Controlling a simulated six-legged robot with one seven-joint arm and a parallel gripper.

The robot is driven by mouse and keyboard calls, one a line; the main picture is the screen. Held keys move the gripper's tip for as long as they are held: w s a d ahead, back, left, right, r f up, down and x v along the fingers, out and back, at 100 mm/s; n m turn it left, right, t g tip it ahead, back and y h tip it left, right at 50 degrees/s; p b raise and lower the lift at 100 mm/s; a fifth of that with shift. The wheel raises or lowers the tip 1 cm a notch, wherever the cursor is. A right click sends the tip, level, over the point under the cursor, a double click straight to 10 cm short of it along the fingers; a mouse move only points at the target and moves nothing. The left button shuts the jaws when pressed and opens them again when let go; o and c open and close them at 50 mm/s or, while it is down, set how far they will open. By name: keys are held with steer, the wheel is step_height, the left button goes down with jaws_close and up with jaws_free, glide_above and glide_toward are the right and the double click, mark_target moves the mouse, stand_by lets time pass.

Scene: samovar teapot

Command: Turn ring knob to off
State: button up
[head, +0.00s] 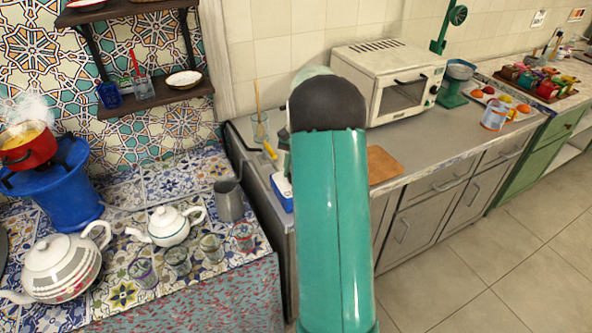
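A blue burner stand (72,190) stands on the tiled counter at the far left. A red pot (28,150) sits on top of it, with yellowish contents and steam rising. I cannot make out a ring knob on the stand or elsewhere; the stand's left side is partly cut off by the frame edge. My green arm (335,220) rises through the middle of the view, well to the right of the stand. My gripper does not show; the arm hides whatever lies behind it.
A small white teapot (168,226), a larger patterned teapot (62,266), a grey jug (229,200) and several glasses crowd the tiled counter (168,181). A wooden shelf (155,100) hangs above. A white oven (390,78) and a green scale (453,85) stand on the right counter.

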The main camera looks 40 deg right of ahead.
steer(key=shift+n, duration=0.6)
steer(key=o, duration=1)
steer(key=v, duration=1.4)
steer(key=shift+w+a, duration=0.15)
steer(key=shift+w, duration=0.1)
